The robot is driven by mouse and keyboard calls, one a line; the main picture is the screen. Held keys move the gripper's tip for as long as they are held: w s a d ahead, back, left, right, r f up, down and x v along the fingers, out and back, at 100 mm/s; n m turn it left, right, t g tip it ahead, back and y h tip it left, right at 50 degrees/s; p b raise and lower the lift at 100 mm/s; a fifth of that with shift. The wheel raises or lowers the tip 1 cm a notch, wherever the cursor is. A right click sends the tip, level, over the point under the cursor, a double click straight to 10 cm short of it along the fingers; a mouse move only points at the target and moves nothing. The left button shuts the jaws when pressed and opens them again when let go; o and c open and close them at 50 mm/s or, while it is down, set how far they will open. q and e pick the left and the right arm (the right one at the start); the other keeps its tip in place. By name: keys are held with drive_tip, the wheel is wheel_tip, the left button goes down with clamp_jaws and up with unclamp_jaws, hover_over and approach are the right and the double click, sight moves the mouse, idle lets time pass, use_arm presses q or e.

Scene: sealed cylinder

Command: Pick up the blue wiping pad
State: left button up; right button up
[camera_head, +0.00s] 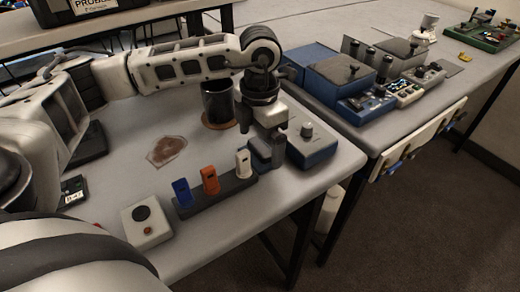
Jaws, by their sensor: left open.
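My left arm reaches in from the left, and its gripper (270,142) points down over the right part of the near table. It is open. A dark blue-grey block (259,153) shows right at its fingers; it may be the blue wiping pad, but its colour is dull and it is partly hidden. I cannot tell whether the fingers touch it. My right gripper is not in view.
A black mug (217,101) stands on a brown coaster behind the gripper. A dark rack (216,193) holds blue, orange and white pieces in front. A blue box with a knob (311,146) is close on the right. A button box (147,223) stands at the front left.

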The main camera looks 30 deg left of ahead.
sight(260, 147)
use_arm(q)
drive_tip(key=shift+f, duration=1.2)
drive_tip(key=c, duration=0.9)
drive_tip(key=shift+r, duration=0.1)
wheel_tip(260, 147, up, 10)
drive_tip(key=shift+b, duration=0.5)
drive_tip(key=o, duration=0.3)
drive_tip(key=shift+c, duration=1.1)
drive_tip(key=shift+d, duration=0.1)
